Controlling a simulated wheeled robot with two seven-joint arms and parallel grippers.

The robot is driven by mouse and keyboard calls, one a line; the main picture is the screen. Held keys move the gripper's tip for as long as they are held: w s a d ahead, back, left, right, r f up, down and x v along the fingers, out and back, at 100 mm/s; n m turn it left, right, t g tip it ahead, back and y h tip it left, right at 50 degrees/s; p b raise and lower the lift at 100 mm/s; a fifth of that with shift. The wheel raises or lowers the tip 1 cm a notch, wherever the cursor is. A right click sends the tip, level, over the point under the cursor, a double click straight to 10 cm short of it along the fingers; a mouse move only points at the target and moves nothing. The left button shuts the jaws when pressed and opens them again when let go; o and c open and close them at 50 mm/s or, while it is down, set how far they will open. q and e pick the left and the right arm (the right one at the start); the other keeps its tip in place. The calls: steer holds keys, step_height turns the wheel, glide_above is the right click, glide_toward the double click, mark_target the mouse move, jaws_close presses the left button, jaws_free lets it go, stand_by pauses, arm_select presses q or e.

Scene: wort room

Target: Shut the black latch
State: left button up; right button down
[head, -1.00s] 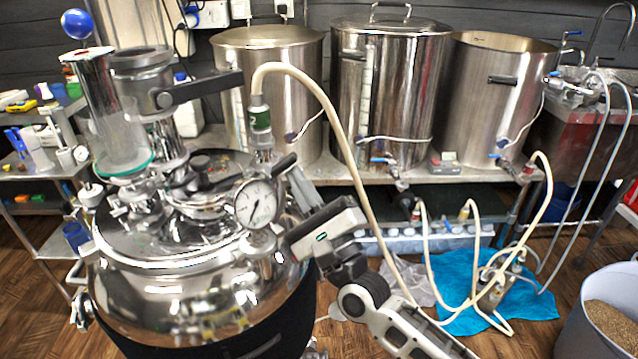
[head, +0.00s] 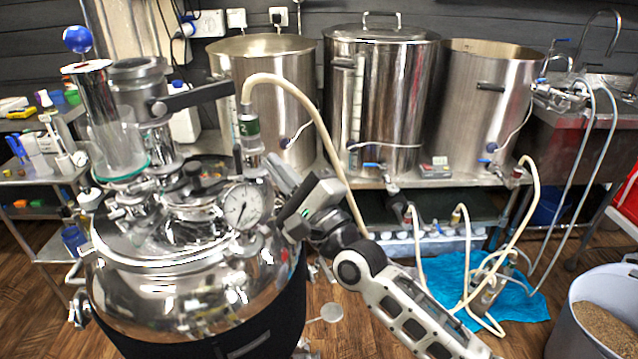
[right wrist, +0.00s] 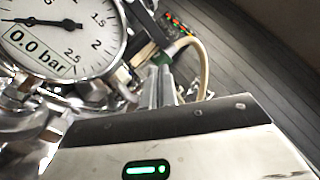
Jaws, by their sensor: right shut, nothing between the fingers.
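A black lever (head: 197,98) sticks out to the right from a clamp on the column atop the shiny steel vessel (head: 180,270). It looks like the black latch, swung out; its far end is free. My right gripper (head: 277,168) is shut and empty, right of the vessel's round pressure gauge (head: 240,207) and lower than the lever, apart from it. In the right wrist view its closed fingers (right wrist: 160,86) point away beside the gauge (right wrist: 60,38), which reads 0.0 bar. The lever is not recognisable there. My left gripper is out of view.
A cream hose (head: 305,115) arches from a fitting near my right gripper. A clear cylinder (head: 117,145) stands on the vessel's left. Large steel pots (head: 385,100) stand on a bench behind. A grain bin (head: 590,290) is at the right. Hoses lie over a blue cloth (head: 520,305).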

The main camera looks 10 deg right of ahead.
steer(key=s+d+b, duration=0.1)
steer(key=s+d, duration=0.7)
steer(key=d, duration=0.1)
steer(key=s+d+f+n+g+h, duration=0.1)
steer(key=s+f+n+g+h, duration=0.1)
steer(key=s+f+n, duration=0.4)
steer(key=s+d+f+n+g+h, duration=0.2)
steer(key=s+f+n+g+h, duration=0.1)
steer(key=f, duration=1.2)
steer(key=s+d+f+n+g+h, duration=0.1)
steer(key=s+f+n+g+h, duration=0.2)
steer(key=s+f+n, duration=0.5)
step_height(320, 180, down, 3)
steer(key=shift+s+d+r+n+h, duration=0.2)
steer(key=shift+s+d+n+h, duration=0.15)
steer(key=shift+n+h, duration=0.45)
